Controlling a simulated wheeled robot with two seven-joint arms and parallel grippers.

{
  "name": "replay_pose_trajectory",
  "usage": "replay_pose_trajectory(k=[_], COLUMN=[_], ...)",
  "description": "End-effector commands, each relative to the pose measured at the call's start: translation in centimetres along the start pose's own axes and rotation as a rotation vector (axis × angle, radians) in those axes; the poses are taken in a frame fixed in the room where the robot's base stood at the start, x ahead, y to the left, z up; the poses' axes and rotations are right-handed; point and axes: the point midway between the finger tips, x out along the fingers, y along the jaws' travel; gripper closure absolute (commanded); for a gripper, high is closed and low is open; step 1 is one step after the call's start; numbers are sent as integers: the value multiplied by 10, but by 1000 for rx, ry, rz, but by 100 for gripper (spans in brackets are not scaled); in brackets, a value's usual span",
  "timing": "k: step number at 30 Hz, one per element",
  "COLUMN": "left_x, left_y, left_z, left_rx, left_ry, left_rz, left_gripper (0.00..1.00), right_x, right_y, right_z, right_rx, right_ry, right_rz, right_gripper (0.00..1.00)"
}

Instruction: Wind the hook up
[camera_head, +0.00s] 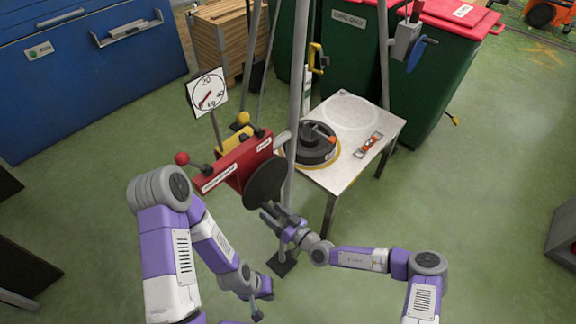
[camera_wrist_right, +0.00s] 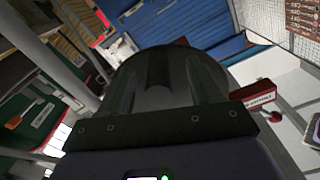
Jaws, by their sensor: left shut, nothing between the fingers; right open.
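A yellow hook-like part (camera_head: 317,57) hangs beside a grey pole above the table; whether it is the task's hook I cannot tell. A blue and grey winch-like unit (camera_head: 415,48) is on another pole at the upper right. A red control box (camera_head: 243,162) has a red-knobbed lever, a yellow-knobbed lever and a dark round disc (camera_head: 265,183). My right gripper (camera_head: 268,214) is open just below the disc. In the right wrist view the disc (camera_wrist_right: 165,72) fills the space beyond its fingers; contact is unclear. My left gripper (camera_head: 258,304) is shut and empty, low near the floor.
Green bins (camera_head: 350,60) and a blue chest (camera_head: 90,85) stand behind. Poles rise between.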

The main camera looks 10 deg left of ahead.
Motion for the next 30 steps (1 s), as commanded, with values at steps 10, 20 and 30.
replay_pose_trajectory(k=[10, 20, 30], left_x=[-4, -6, -5], left_y=[2, 2, 2], left_z=[0, 0, 0], left_rx=[0, 0, 0], left_ry=[0, 0, 0], left_rz=[0, 0, 0], left_gripper=[100, 100, 100], right_x=[-28, -55, -77], right_y=[1, 1, 0], right_z=[-1, -1, 0], right_rx=[-1, -1, -1], right_ry=[1, 1, 0], right_rz=[2, 2, 1], right_gripper=[36, 36, 36])
